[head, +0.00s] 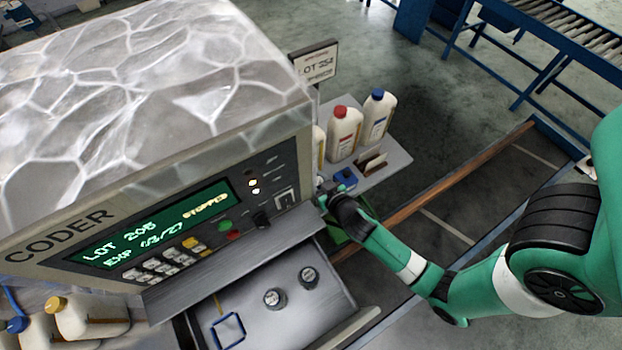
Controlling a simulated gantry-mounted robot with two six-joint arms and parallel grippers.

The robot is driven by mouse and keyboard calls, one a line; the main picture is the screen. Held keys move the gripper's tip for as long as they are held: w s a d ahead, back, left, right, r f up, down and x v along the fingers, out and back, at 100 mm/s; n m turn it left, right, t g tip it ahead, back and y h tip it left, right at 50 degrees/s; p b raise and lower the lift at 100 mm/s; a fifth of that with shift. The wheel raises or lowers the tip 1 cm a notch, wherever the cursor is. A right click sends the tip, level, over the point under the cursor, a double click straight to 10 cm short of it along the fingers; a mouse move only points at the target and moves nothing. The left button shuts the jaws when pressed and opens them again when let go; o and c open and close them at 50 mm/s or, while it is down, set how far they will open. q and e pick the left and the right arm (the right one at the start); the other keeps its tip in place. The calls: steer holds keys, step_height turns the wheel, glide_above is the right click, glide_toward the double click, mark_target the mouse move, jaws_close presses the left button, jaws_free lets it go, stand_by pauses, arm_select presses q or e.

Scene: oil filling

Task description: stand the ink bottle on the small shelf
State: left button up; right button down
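White bottles with a red cap (344,134) and a blue cap (376,116) stand upright on a grey shelf (395,158) right of the coder. A third pale bottle (319,146) there is mostly hidden by the coder. I cannot tell which bottle is the ink bottle, or whether this shelf is the small one. My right gripper (326,196) is at the coder's right side, just in front of the shelf. Its fingers are small and partly hidden, so their opening and any held object are unclear. My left gripper is not in view.
The coder (150,240) fills the left, its display reading STOPPED. Below it, a metal tray (250,325) holds two dark-capped items (274,298) and a blue square outline. More bottles (90,317) lie lower left. A sign (317,65) stands behind.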

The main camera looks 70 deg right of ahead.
steer(key=shift+s+f, duration=0.1)
steer(key=shift+f, duration=0.1)
steer(key=shift+c, duration=2.3)
jaws_free()
steer(key=shift+r, duration=0.1)
steer(key=shift+r, duration=0.1)
steer(key=shift+s+a+r, duration=0.1)
steer(key=b+v, duration=0.1)
steer(key=v, duration=1)
steer(key=shift+s+a+r, duration=0.15)
steer(key=shift+s, duration=0.1)
